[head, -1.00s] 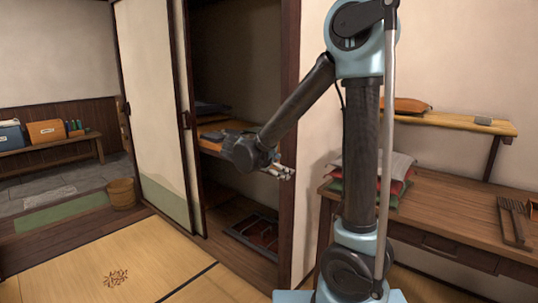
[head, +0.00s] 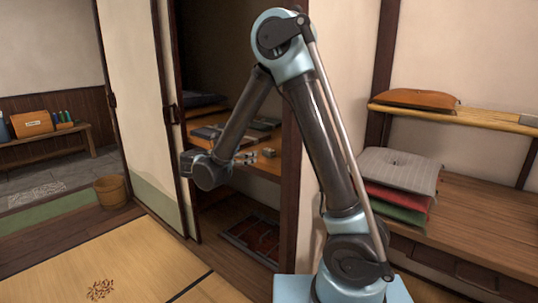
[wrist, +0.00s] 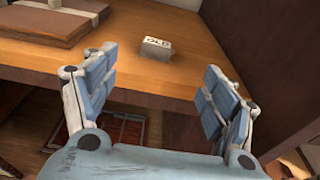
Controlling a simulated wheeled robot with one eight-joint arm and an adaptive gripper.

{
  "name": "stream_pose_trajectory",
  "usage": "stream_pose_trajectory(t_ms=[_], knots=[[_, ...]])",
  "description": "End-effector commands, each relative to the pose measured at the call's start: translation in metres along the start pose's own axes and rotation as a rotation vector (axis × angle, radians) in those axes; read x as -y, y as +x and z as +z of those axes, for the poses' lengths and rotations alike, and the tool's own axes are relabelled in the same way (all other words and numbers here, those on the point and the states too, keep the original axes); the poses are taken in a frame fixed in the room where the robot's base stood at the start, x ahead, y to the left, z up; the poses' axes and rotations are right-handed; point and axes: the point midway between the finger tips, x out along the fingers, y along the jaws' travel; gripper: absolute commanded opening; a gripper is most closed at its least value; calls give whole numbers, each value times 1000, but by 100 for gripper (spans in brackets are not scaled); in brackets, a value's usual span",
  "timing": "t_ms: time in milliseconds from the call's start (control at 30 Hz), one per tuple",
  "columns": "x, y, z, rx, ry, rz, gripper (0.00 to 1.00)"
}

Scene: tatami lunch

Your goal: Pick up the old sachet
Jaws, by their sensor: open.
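The old sachet, a small pale grey block with dark lettering that reads "OLD", lies on the wooden closet shelf in the wrist view (wrist: 155,49). It also shows as a small light block in the head view (head: 268,152). My gripper (wrist: 160,63) is open and empty, with one finger to each side below the sachet in the wrist view. The sachet stands beyond the fingertips, apart from them, between their lines. In the head view my gripper (head: 245,157) is at the front of the closet shelf, just left of the sachet.
A brown flat case (wrist: 55,18) lies on the shelf to the left of the sachet. The shelf's front edge (wrist: 150,97) runs below it. A reddish grate (head: 255,238) lies on the closet floor. A sliding door (head: 135,110) and a post (head: 292,180) flank the opening. Stacked cushions (head: 400,170) are right.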

Motion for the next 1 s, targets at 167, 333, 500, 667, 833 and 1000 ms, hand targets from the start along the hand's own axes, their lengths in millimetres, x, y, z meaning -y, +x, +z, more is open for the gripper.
stream_pose_trajectory(t_ms=[167,333,500,667,833,1000], knots=[[-1,30,-1,0,1,0,77],[-2,57,-1,-1,1,2,77],[-2,83,-1,-1,1,3,77],[-2,97,-1,-1,1,4,77],[-2,102,-2,-1,1,5,77],[-4,118,-8,-1,1,3,77]])
